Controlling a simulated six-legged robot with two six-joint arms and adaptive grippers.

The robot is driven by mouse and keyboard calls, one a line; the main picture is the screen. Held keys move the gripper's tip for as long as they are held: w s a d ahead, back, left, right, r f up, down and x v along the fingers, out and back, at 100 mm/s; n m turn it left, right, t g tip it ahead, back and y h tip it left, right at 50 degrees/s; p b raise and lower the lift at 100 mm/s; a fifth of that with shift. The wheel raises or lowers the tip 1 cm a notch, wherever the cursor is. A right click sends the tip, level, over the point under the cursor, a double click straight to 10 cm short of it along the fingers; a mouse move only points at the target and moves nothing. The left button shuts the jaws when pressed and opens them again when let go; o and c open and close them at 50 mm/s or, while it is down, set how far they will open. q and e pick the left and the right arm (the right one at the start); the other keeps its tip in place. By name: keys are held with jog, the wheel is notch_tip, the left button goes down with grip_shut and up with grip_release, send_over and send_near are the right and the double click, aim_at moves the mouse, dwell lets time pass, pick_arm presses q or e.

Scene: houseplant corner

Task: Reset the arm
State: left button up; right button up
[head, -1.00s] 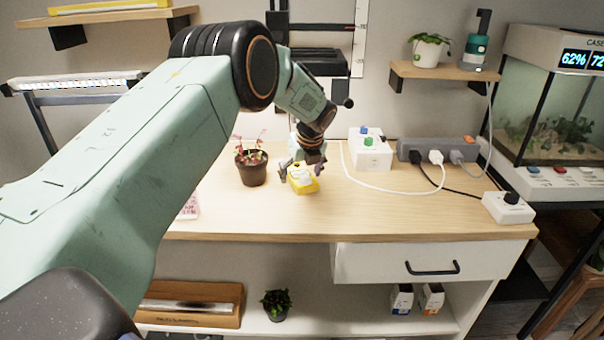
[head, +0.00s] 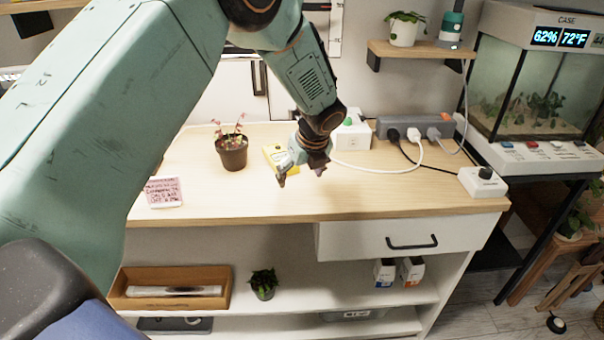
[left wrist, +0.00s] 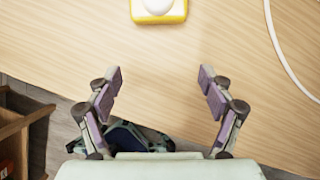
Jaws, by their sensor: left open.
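My left arm reaches in from the left over the table in the head view. Its gripper (head: 300,176) is open and empty above the wooden tabletop (head: 235,200), near the front edge. In the left wrist view the two fingers (left wrist: 160,88) are spread wide with nothing between them. A yellow box-like thing with a white top (left wrist: 158,12) lies on the table beyond the fingertips, apart from them. In the head view this yellow thing (head: 270,153) is partly hidden behind my gripper. My right gripper is not in view.
A potted red plant (head: 232,152) stands left of the gripper, with a pink note (head: 164,192) nearer the front. A white button box (head: 352,136), a grey power strip (head: 415,127) and cables lie to the right. A terrarium (head: 530,100) stands far right. The front middle tabletop is clear.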

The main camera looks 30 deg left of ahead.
aim_at(281, 156)
pick_arm(q)
jog(key=shift+s+d, duration=0.15)
jog(key=shift+d, duration=0.05)
dwell(0.5)
jog(key=w+a, duration=0.2)
jog(key=a, duration=0.1)
jog(key=w+a+b, duration=0.1)
jog(key=w+a, duration=0.1)
jog(key=a, duration=0.1)
jog(key=w+a, duration=0.3)
jog(key=a, duration=0.1)
jog(key=shift+w+f+b, duration=0.1)
jog(key=shift+f+b, duration=0.05)
jog(key=shift+b, duration=0.15)
jog(key=shift+f, duration=0.45)
jog(key=shift+w+f, duration=0.1)
jog(key=shift+f, duration=0.05)
